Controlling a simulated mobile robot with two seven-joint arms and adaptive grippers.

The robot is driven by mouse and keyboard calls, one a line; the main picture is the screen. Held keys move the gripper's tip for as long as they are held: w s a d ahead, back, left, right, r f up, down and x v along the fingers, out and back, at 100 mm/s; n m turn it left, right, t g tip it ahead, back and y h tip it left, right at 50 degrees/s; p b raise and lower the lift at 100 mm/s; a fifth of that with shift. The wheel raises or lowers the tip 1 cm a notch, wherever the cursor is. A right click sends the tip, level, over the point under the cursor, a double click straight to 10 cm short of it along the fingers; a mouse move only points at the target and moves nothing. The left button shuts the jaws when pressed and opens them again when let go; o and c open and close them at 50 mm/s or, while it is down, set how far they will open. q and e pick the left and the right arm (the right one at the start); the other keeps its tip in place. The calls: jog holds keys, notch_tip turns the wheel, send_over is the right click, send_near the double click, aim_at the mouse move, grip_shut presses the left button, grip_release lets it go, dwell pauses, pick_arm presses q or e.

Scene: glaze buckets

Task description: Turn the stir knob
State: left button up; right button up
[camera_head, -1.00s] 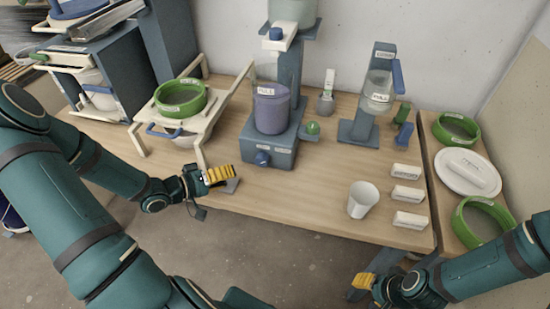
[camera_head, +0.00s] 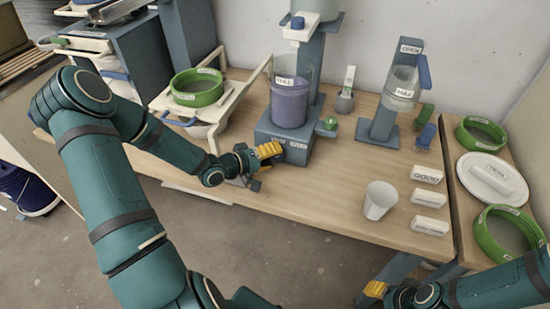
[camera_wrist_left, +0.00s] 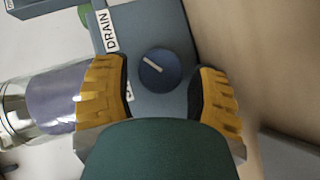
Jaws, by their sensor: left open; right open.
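The stir knob (camera_wrist_left: 163,70) is a round dark blue dial with a pale line on the front of the blue-grey mixer base (camera_head: 290,132). In the left wrist view it sits between the two yellow fingers of my left gripper (camera_wrist_left: 163,95), with a gap on each side. In the head view my left gripper (camera_head: 266,153) is at the base's front and hides the knob. A clear vessel (camera_head: 290,95) with purple glaze stands on the base. My right gripper (camera_head: 374,290) is open and empty, low at the right, beyond the table's front edge.
A green knob (camera_head: 330,123) is on the base's right side. A white cup (camera_head: 380,200) and white labelled blocks (camera_head: 428,174) stand to the right. A white rack with a green ring (camera_head: 197,88) is on the left. The table front is fairly clear.

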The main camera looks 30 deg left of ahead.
pick_arm(q)
jog(key=shift+w+d+f, duration=0.15)
jog(key=shift+w+d, duration=0.15)
jog(key=shift+w, duration=0.2)
jog(key=c, duration=0.9)
